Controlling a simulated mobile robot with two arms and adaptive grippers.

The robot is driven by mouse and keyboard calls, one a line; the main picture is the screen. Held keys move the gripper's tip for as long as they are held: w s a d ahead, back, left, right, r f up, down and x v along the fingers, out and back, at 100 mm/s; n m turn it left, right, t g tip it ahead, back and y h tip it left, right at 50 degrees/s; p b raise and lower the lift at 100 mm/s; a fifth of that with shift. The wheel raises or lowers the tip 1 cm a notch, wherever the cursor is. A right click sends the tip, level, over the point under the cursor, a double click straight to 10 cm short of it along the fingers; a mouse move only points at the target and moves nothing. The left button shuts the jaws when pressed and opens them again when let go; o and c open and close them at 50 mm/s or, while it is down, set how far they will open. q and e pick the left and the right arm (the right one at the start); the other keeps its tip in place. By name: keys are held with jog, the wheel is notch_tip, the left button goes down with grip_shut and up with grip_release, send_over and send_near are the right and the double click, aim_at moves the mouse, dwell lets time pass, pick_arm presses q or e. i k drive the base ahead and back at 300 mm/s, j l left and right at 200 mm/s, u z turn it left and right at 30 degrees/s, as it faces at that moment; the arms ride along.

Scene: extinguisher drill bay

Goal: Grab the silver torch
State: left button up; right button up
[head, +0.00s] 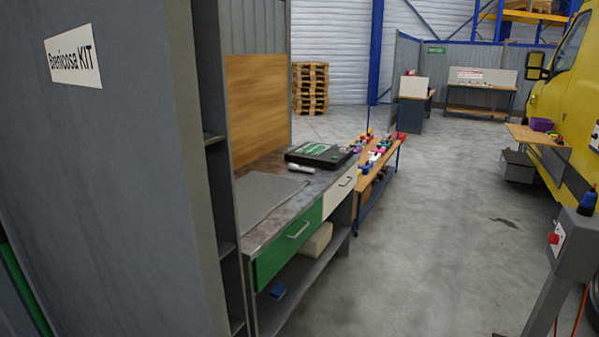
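A small pale, whitish-silver cylinder (301,168) lies on its side on the workbench top (262,222). It looks like the silver torch, but it is too small in the head view to be certain. It lies just in front of a black case with a green label (319,154). A grey mat (266,193) is spread on the bench nearer to me. Neither of my grippers is in view.
A tall grey cabinet (110,190) fills the left and hides part of the bench. A lower table with colourful items (377,160) stands beyond the bench. A yellow vehicle (572,95) and grey post (550,280) are at right. The middle floor (440,240) is clear.

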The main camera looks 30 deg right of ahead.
aim_at(294, 167)
jog(key=l, duration=1)
jog(key=i+l+u, duration=0.1)
jog(key=l, duration=0.45)
jog(key=i+l+u, duration=0.1)
jog(key=i+l, duration=0.15)
jog(key=l, duration=0.3)
jog(key=i+l+u, duration=0.1)
jog(key=l, duration=0.45)
jog(key=i+l+u, duration=0.15)
jog(key=l, duration=0.4)
jog(key=i+l+u, duration=0.1)
jog(key=l, duration=0.5)
jog(key=i+l+u, duration=0.1)
jog(key=l, duration=0.5)
